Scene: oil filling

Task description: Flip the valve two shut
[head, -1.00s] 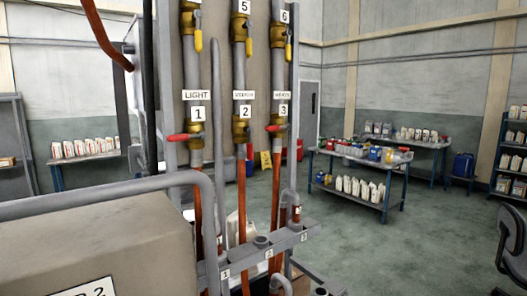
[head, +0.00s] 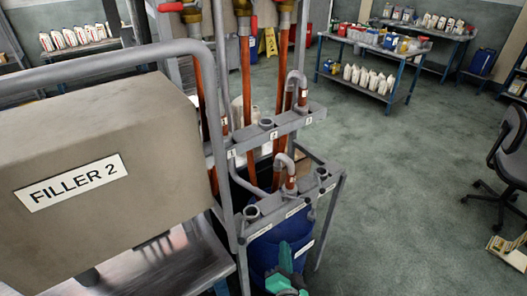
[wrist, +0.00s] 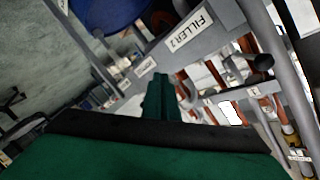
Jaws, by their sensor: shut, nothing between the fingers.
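In the head view, the brass body of valve two (head: 243,8) is cut off by the top edge, above the middle orange hose. A red handle end (head: 253,22) shows just beside it; I cannot tell how its handle is set. Valve one (head: 192,14), with a red handle pointing left, and valve three (head: 285,8) flank it. My gripper (head: 285,284) is low at the bottom edge, in front of the blue drum and well below the valves. In the wrist view, my green fingers (wrist: 160,98) are together and empty.
The FILLER 2 box (head: 100,165) and a bent grey rail (head: 215,120) stand at the left. A grey hose rack (head: 262,135) and lower frame (head: 290,200) sit below the valves. A blue drum (head: 262,250) is under the frame. Open floor (head: 400,200) lies to the right.

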